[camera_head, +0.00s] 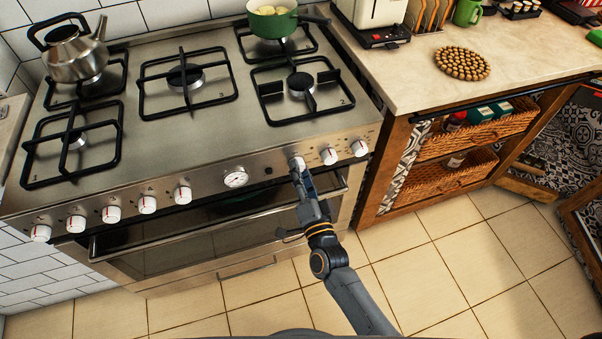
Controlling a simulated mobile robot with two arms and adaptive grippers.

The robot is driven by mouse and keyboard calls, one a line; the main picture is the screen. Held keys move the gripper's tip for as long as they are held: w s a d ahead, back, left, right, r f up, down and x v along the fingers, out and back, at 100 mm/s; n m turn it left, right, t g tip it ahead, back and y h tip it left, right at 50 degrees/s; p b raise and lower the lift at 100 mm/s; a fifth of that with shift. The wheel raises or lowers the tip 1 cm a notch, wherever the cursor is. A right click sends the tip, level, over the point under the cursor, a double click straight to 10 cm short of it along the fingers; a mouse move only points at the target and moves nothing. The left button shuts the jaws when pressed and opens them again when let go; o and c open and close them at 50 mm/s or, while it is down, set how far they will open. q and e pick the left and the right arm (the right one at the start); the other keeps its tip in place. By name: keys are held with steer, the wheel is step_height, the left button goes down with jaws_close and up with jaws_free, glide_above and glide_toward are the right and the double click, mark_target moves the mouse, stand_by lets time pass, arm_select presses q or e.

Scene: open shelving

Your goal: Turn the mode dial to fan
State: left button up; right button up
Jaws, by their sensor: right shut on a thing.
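The stove (190,110) has a row of white dials with red marks along its front panel. My right gripper (299,171) reaches up from below and is shut on a white dial (297,162), the leftmost of the right-hand group of three. The fingers partly hide this dial, and I cannot read its setting. Two more dials, the middle one (329,156) and the right one (359,148), are free beside it. I cannot tell which dial is labelled as the mode dial. My left gripper is not in view.
A round gauge (236,177) and several dials sit left of the gripper. The oven door handle (140,240) runs below the panel. A kettle (75,50) and a green pot (272,18) stand on the burners. A wooden counter with baskets (455,180) stands right; the tiled floor is clear.

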steer(key=shift+f+m, duration=0.15)
steer(key=shift+m, duration=0.85)
steer(key=o, duration=1.2)
steer(key=v, duration=1.2)
steer(key=shift+s, duration=0.1)
